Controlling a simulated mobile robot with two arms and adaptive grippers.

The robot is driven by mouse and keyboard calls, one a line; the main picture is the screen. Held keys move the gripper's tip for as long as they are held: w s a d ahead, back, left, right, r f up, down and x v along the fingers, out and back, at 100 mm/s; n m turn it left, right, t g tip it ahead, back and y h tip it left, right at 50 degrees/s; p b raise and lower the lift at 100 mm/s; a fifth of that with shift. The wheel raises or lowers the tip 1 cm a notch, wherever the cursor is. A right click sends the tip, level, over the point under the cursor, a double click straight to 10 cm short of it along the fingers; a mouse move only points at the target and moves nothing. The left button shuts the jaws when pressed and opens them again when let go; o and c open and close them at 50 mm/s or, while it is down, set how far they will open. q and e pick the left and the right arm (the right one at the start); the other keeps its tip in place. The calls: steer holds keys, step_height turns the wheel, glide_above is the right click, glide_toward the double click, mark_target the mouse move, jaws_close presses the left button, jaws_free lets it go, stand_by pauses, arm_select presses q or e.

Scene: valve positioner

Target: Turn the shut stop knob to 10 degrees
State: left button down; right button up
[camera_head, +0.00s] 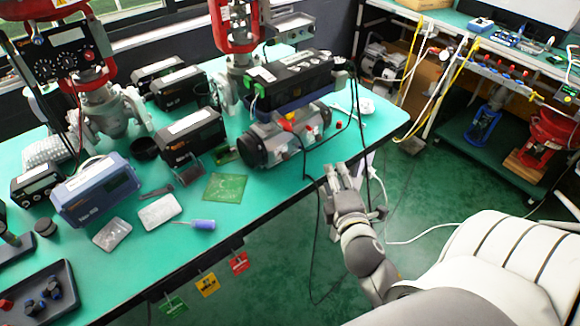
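A black valve positioner (290,78) with green fittings sits on a grey cylindrical actuator (262,145) near the right end of the green table. A small red part (287,125) shows on the actuator's front, and another small red piece (339,126) lies to its right. I cannot tell which part is the shut stop knob, and its angle is not readable. My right gripper (342,172) is beyond the table's front edge, right of and nearer than the actuator. Its fingers look apart and empty, touching nothing. My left gripper is not in view.
The green table (255,205) holds several black boxes, a blue-grey unit (95,188), a green circuit board (225,187) and a screwdriver (203,224). A black cable hangs beside my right gripper. A second bench (480,45) stands at upper right, with open floor between.

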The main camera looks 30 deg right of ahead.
step_height(320, 180, up, 5)
steer(key=n+t, duration=0.4)
steer(key=n, duration=0.4)
steer(key=n+y, duration=0.9)
steer(key=n, duration=0.7)
glide_toward(288, 158)
arm_select(q)
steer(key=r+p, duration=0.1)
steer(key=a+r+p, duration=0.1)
steer(key=p, duration=0.1)
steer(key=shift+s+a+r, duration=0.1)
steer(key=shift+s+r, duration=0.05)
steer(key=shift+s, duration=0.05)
arm_select(e)
steer(key=shift+h, duration=0.4)
steer(key=w, duration=0.6)
steer(key=w+a, duration=0.1)
steer(key=w, duration=0.2)
steer(key=shift+w+a, duration=0.1)
jaws_close()
